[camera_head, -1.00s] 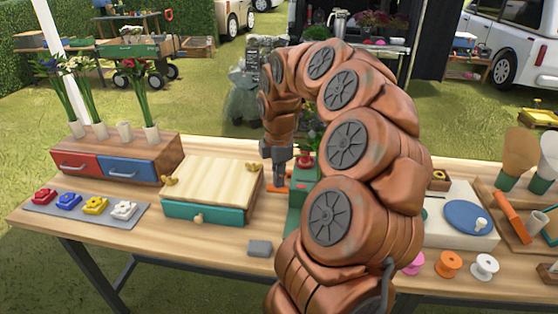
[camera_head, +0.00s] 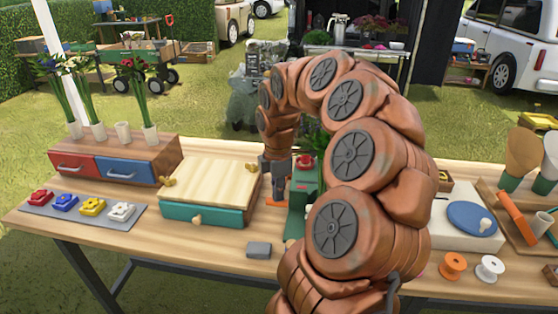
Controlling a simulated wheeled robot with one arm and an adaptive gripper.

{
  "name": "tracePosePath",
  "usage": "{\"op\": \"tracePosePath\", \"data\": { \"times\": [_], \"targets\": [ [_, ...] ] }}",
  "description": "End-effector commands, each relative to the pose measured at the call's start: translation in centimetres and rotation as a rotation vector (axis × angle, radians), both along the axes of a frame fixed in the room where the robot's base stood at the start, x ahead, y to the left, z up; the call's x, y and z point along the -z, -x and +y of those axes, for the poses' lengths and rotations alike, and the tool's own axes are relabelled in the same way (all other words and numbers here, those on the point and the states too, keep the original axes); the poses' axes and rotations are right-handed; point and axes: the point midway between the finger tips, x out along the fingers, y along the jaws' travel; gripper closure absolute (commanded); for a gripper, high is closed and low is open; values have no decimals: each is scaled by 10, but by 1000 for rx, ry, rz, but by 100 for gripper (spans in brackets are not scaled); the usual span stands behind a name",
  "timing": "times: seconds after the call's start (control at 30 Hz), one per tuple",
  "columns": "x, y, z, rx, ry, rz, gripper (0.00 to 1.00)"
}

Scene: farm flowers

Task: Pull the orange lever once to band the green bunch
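The green banding machine (camera_head: 301,187) stands on the table, partly hidden behind my arm, with a red part on its top. The orange lever (camera_head: 276,203) juts from its left side, low near the tabletop. My gripper (camera_head: 274,193) points down right at the lever, at its upper side. Whether it touches or grips the lever is too small to tell, and so is whether its fingers are open. The green bunch (camera_head: 317,141) shows as leaves behind the machine, mostly hidden by my arm.
A small grey block (camera_head: 259,249) lies in front. Coloured buttons on a grey mat (camera_head: 75,222) lie at left. Spools (camera_head: 453,266) and a blue disc (camera_head: 470,217) are at right.

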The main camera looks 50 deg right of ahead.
Motion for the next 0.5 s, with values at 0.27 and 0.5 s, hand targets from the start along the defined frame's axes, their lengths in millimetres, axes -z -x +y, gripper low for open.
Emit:
{"op": "tracePosePath", "data": {
  "times": [0.27, 0.5],
  "targets": [
    [13, 1, 0, 1, 0, 1, 100],
    [28, 1, 1, 0, 2, -1, 100]
  ]
}}
